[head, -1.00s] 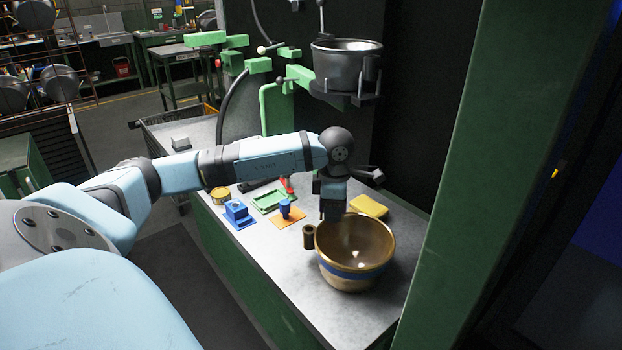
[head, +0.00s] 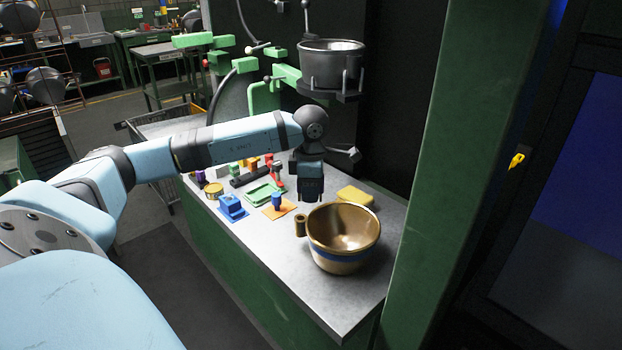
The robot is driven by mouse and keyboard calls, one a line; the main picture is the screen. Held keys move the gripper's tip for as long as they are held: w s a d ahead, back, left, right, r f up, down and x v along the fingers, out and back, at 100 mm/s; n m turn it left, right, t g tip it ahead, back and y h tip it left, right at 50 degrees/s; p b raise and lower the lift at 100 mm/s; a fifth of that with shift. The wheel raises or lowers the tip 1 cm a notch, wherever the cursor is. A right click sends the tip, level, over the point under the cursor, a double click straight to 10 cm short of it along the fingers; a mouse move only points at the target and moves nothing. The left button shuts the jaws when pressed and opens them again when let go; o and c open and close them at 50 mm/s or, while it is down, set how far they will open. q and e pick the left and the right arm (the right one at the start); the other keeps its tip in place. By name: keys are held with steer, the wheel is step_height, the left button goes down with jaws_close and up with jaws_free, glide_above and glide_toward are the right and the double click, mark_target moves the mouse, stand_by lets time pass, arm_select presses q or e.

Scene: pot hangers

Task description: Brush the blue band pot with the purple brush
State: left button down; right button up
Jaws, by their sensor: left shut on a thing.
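The blue band pot (head: 343,262) is a tan pot with a blue band and a brassy inside. It stands upright on the grey worktop, with a round handle (head: 300,226) on its left side. My left gripper (head: 310,198) points down at the back left part of the pot's rim. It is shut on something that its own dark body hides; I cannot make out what. Whether it touches the rim is unclear. A small purple item (head: 200,178) is at the far left of the worktop, partly hidden by my arm; I cannot tell whether it is a brush.
A yellow sponge-like block (head: 356,196) lies behind the pot. A blue-topped item (head: 277,201) on an orange mat, a blue block (head: 232,207), a green tray (head: 262,193) and a yellow tin (head: 213,190) are to the left. A green post (head: 440,170) stands right.

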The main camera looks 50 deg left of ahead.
arm_select(q)
steer(key=shift+r+p, duration=0.4)
steer(key=shift+r, duration=1.15)
arm_select(e)
steer(key=shift+s+d+r, duration=0.2)
steer(key=shift+d, duration=0.35)
arm_select(q)
steer(key=shift+p, duration=0.3)
arm_select(e)
steer(key=shift+a, duration=0.1)
arm_select(q)
steer(key=shift+r+p, duration=0.75)
steer(key=shift+r, duration=0.45)
steer(key=shift+r+p, duration=1.1)
steer(key=shift+r, duration=0.7)
arm_select(e)
step_height(320, 180, up, 4)
steer(key=shift+s+f, duration=0.1)
steer(key=shift+f, duration=0.05)
arm_select(q)
steer(key=shift+d+f, duration=0.1)
steer(key=shift+d, duration=0.05)
arm_select(e)
steer(key=shift+a, duration=0.15)
